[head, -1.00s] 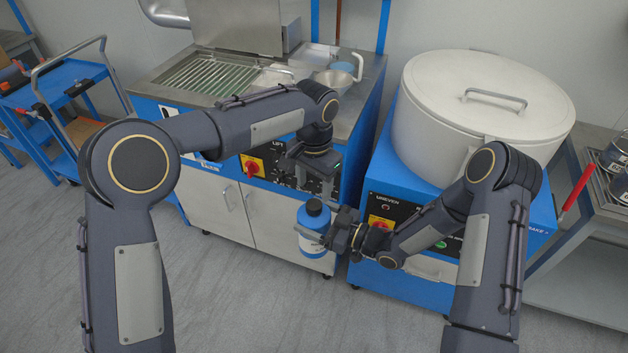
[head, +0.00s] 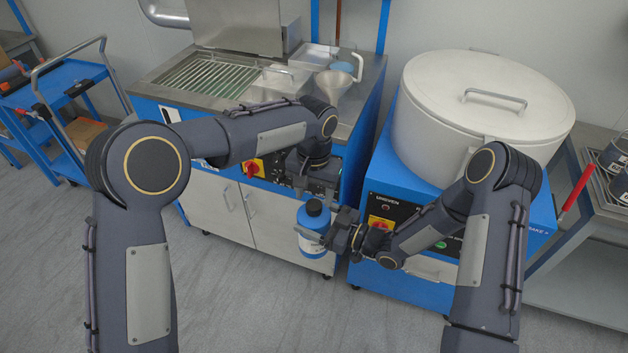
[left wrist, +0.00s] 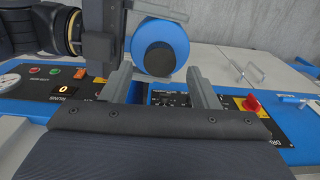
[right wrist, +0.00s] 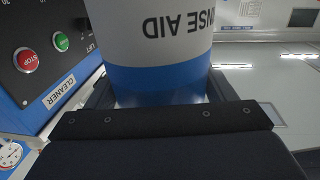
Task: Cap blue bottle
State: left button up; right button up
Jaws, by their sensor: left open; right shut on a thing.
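The blue bottle (head: 314,228) has a blue shoulder, a white label and a dark round cap (head: 314,207) on its top. My right gripper (head: 331,236) is shut on the bottle's body and holds it upright in front of the cabinets. The right wrist view shows the bottle's white and blue side (right wrist: 155,60) between the fingers. My left gripper (head: 301,190) is open and empty, just above the bottle, apart from it. In the left wrist view the dark cap (left wrist: 160,58) shows just beyond the open fingers (left wrist: 163,78). Whether the cap is tight cannot be seen.
A steel sink cabinet (head: 220,205) with a control panel stands behind my left arm. A blue machine with a large white drum (head: 470,120) stands at right. A metal funnel (head: 334,86) stands on the sink top. The floor at front is clear.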

pick_arm(q)
jog(key=shift+f, duration=1.5)
jog(key=c, duration=1)
jog(key=o, duration=1.2)
jog(key=shift+c, duration=0.2)
jog(key=shift+r, duration=0.2)
notch_tip(320, 180, up, 12)
jog(key=shift+f, duration=0.15)
